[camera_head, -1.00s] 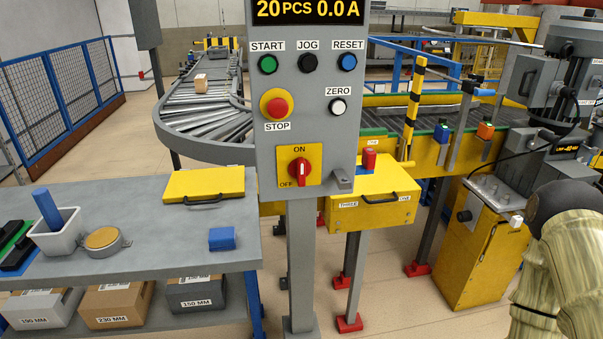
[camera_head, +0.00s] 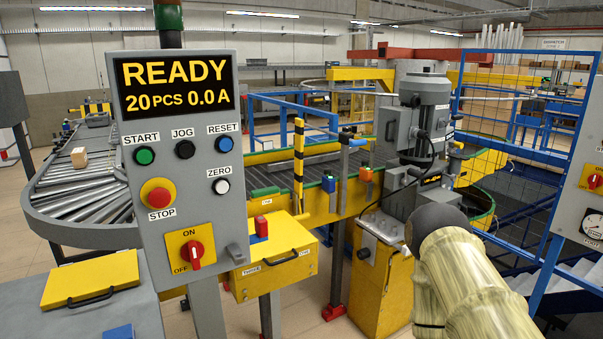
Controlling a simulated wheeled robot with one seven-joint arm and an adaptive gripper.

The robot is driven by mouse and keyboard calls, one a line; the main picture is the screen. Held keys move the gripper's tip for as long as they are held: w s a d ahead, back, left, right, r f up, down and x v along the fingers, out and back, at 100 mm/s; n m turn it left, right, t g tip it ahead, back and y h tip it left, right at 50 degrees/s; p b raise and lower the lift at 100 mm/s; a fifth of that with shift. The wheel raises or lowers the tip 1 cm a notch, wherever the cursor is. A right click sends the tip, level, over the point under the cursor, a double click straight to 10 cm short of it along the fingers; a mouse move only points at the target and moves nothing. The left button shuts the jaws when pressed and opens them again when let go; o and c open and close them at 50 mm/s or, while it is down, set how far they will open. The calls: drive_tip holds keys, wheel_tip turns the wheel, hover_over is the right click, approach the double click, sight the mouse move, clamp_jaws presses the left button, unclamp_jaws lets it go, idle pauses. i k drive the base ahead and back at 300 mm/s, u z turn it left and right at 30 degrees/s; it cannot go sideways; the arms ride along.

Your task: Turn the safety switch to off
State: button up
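A red rotary switch (camera_head: 195,252) sits on a yellow plate (camera_head: 182,240) low on the grey control panel (camera_head: 132,205). The plate reads ON at the top and OFF at the lower left. The red handle stands roughly upright; I cannot tell for sure which mark it points to. A second red switch on a yellow plate (camera_head: 594,182) shows at the right edge, partly cut off. No label calls either one the safety switch. My arm shows at the lower right, apart from both switches. My gripper is not in view.
The panel display (camera_head: 175,84) reads READY, 20 PCS, 0.0 A. A yellow box (camera_head: 275,270) stands beside the panel. A grey machine (camera_head: 420,115) and a blue mesh gate (camera_head: 540,130) are to the right.

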sight(193, 251)
drive_tip(key=z, duration=0.5)
drive_tip(key=k, duration=1.2)
drive_tip(key=z, duration=0.7)
drive_tip(key=i, duration=0.6)
drive_tip(key=u, duration=0.45)
drive_tip(key=i, duration=0.85)
drive_tip(key=u, duration=1.4)
drive_tip(key=i, duration=0.4)
drive_tip(key=u, duration=0.35)
